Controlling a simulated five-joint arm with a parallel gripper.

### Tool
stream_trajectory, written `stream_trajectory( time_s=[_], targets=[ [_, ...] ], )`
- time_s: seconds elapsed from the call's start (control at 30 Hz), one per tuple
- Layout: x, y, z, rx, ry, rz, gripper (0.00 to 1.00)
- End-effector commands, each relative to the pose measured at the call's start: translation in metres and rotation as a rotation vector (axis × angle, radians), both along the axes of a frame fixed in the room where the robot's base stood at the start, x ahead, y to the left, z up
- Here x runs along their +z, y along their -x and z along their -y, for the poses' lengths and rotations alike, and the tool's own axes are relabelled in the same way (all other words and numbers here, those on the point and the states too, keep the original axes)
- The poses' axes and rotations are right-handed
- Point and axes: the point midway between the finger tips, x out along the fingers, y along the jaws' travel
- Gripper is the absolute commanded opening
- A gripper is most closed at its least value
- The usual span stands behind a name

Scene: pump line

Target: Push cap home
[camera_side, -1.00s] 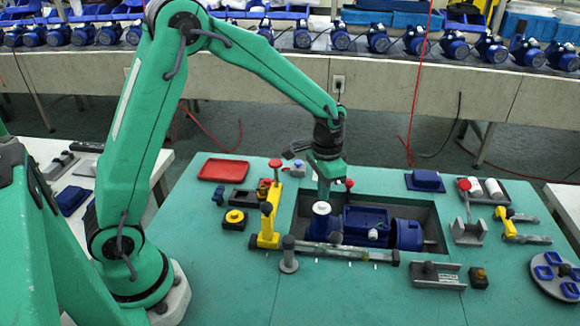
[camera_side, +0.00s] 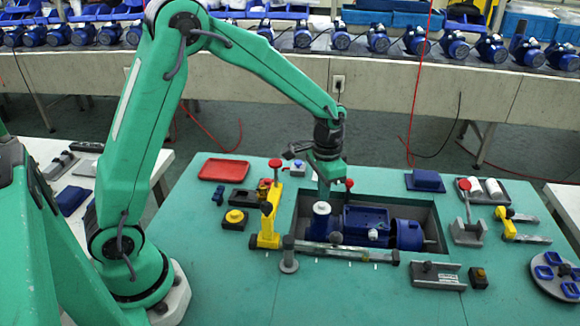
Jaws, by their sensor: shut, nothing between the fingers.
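The blue pump (camera_side: 366,219) lies in a recessed pocket of the green table, its round motor end (camera_side: 409,234) to the right. A white cap (camera_side: 321,208) sits on the upright blue port at the pump's left end. My gripper (camera_side: 323,194) points down right above the cap, its fingers together with nothing between them. Its tips are at or very near the cap's top; I cannot tell whether they touch.
A yellow clamp (camera_side: 268,222) stands left of the pocket, and a grey rail (camera_side: 340,251) runs along its front. A red tray (camera_side: 223,170) lies at the back left. A fixture with a red knob (camera_side: 467,222) stands right. The front left of the table is clear.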

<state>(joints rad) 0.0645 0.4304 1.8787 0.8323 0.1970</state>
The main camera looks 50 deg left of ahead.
Motion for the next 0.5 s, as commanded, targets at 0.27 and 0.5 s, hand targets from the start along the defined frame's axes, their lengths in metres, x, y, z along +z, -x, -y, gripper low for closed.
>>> stream_trajectory(
  time_s=[0.27,0.5],
  targets=[
    [-0.0032,0.0002,-0.0001,0.000,0.000,-0.001,0.00],
    [-0.0057,0.0000,0.0000,0.000,0.000,0.000,0.00]
  ],
)
